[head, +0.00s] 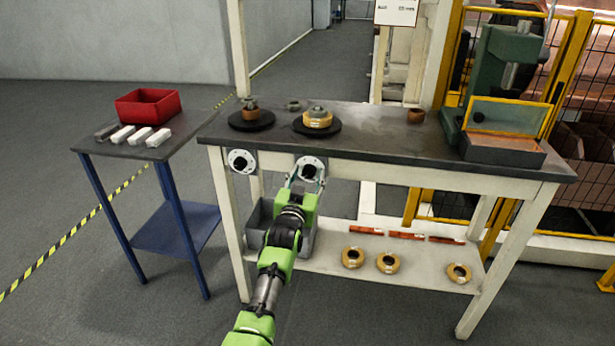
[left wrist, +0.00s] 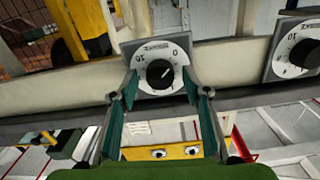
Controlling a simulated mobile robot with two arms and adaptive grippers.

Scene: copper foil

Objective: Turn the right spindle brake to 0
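The right spindle brake (head: 309,170) is a round white dial with a black knob on the front edge of the dark-topped bench. It fills the middle of the left wrist view (left wrist: 160,72), upside down, with a scale around the knob. The knob's exact setting is too small to read surely. The left spindle brake (head: 241,161) is a similar dial farther left on that edge. My left gripper (head: 306,182) is open in front of the right dial. In the left wrist view its fingertips (left wrist: 160,86) stand apart on either side of the knob. My right gripper is out of view.
On the bench (head: 375,150), a spool of copper foil (head: 317,117) sits on the right black disc, above the right brake. A green press (head: 505,70) stands at the right end. A blue-legged side table (head: 180,145) holds a red bin (head: 148,104). The lower shelf holds several rolls.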

